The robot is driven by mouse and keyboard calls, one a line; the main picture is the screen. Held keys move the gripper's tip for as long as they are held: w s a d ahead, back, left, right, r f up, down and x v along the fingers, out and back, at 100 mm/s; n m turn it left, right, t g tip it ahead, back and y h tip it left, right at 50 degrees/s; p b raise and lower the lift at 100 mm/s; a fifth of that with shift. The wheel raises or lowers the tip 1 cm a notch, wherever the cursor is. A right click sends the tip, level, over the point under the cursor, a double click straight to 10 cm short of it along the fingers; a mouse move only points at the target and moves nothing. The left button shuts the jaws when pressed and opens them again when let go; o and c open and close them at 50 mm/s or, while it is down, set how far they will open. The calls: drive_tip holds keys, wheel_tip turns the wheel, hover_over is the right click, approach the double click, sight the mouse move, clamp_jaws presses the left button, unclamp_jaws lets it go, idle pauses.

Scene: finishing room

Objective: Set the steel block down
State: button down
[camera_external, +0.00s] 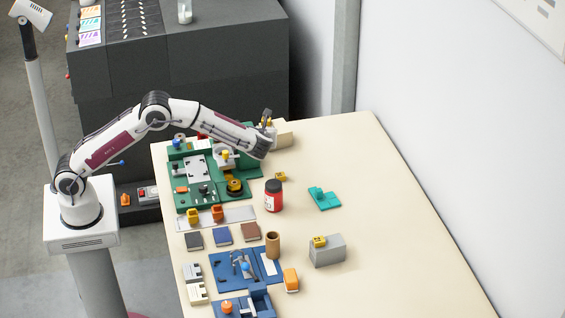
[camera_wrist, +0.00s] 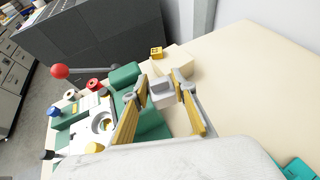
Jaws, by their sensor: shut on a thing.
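My gripper (camera_wrist: 160,92) is shut on the steel block (camera_wrist: 162,95), a small light-grey block held between the yellow-padded fingers near their tips. In the external view my gripper (camera_external: 266,121) is at the far end of the table, beside a cream block (camera_external: 284,133); the steel block is hard to make out there.
A green fixture (camera_external: 208,187) with knobs and small parts lies beside my gripper. A red jar (camera_external: 273,196), a teal piece (camera_external: 324,198) and a grey block with a yellow part on top (camera_external: 327,252) stand nearer. The table's right side (camera_external: 375,170) is clear.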

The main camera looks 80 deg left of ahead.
drive_tip(key=w+a+r+m+t+h, duration=0.15)
drive_tip(key=w+m+t+h, duration=0.4)
drive_tip(key=w, duration=0.85)
drive_tip(key=w+d+f+m+t+h, duration=0.2)
drive_tip(key=d+f+m+t+h, duration=0.1)
drive_tip(key=d+m, duration=0.3)
drive_tip(key=shift+d+f+h, duration=0.55)
drive_tip(key=shift+d+f, duration=0.25)
drive_tip(key=shift+d, duration=0.45)
drive_tip(key=shift+m, duration=0.25)
drive_tip(key=shift+f, duration=3.1)
drive_tip(key=shift+f, duration=1.85)
drive_tip(key=shift+f, duration=0.25)
